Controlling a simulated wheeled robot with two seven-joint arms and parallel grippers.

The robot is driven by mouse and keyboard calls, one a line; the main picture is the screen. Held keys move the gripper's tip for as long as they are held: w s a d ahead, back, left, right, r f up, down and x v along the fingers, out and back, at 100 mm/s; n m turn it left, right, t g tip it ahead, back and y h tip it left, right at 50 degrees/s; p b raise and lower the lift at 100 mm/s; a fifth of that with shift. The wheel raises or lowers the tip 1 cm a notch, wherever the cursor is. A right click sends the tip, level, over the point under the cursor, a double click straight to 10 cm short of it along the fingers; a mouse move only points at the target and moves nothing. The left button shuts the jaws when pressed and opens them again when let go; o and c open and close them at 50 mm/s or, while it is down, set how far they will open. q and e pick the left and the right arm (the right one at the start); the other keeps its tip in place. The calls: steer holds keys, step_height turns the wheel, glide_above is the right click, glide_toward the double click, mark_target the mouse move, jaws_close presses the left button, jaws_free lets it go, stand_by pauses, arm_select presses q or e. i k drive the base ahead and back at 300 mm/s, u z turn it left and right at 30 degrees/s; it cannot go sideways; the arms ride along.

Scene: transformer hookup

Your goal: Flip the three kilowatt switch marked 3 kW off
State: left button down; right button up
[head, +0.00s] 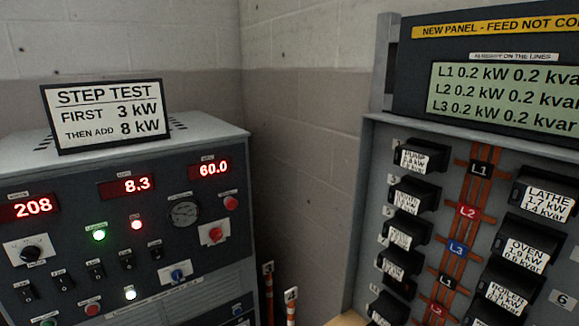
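A grey load bank cabinet (215,150) stands at the left with a dark control panel. A slanting row of small black rocker switches crosses the panel: one at the far left (28,292), then others (62,280), (96,268), (127,259) and (157,251). Small labels sit above them, too small to read, so I cannot tell which is marked 3 kW or which way each is set. Red displays read 208 (35,208), 8.3 (127,186) and 60.0 (210,170). Neither of my grippers is in view.
A sign (107,115) on the cabinet reads "STEP TEST FIRST 3 kW THEN ADD 8 kW". Red (215,234) and blue (178,276) knobs neighbour the switches. A breaker panel (373,190) stands at the right. Orange-and-white posts (291,308) numbered 3 and 4 stand between.

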mark_target(63, 283)
steer(key=u, duration=2.05)
steer(key=k, duration=0.65)
steer(key=u, duration=0.8)
steer(key=i, duration=1)
steer(key=z, duration=0.45)
